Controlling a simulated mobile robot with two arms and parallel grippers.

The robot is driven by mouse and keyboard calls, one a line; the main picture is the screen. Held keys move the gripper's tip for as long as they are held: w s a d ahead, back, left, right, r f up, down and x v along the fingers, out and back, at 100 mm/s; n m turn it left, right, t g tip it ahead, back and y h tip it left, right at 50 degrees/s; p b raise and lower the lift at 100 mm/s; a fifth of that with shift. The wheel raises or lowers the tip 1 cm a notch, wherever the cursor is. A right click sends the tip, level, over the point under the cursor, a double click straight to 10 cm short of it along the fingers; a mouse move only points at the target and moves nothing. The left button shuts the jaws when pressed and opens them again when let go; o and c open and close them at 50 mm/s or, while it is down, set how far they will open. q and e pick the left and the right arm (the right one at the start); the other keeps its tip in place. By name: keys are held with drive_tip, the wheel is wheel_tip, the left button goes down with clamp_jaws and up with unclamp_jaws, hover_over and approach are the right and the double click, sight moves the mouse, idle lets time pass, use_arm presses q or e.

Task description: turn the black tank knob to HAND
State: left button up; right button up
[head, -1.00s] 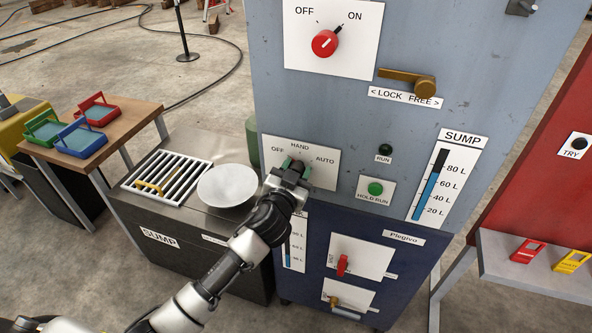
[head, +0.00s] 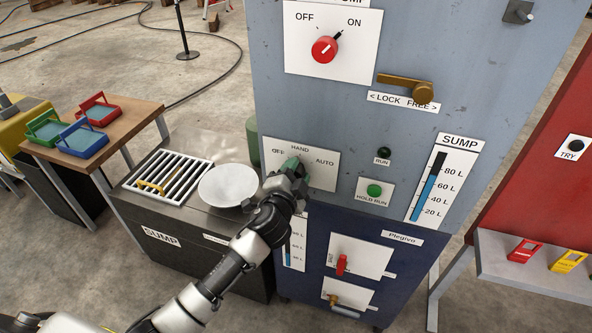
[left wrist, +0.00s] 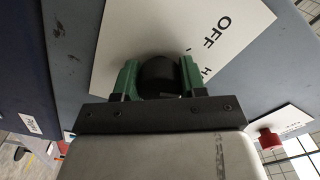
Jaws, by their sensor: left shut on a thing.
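The black tank knob (left wrist: 158,75) sits on a white plate (head: 325,172) marked OFF, HAND and AUTO, low on the grey-blue cabinet. My left gripper (head: 290,170) is at this plate, its green fingers tilted, and it hides most of the knob in the head view. In the left wrist view the green fingertips (left wrist: 157,78) are on both sides of the round knob, shut on it. The plate with the word OFF (left wrist: 215,32) shows behind. The knob's pointer is hidden, so I cannot tell its setting. My right gripper is not in view.
Above is a red knob (head: 325,49) marked OFF and ON, with a brass lever (head: 408,87) beside it. A green button (head: 374,190) is right of the plate. A white bowl (head: 228,185) and grate (head: 167,183) lie on the sump at left.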

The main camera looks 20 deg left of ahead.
use_arm(q)
drive_tip(key=shift+m+p, duration=0.3)
drive_tip(key=shift+m, duration=1.4)
drive_tip(key=o, duration=0.9)
drive_tip(key=shift+o, duration=0.2)
drive_tip(key=s+b, duration=0.1)
drive_tip(key=s, duration=0.9)
drive_tip(key=shift+s+a+b, duration=0.15)
drive_tip(key=shift+s+b, duration=0.15)
drive_tip(key=shift+s, duration=0.1)
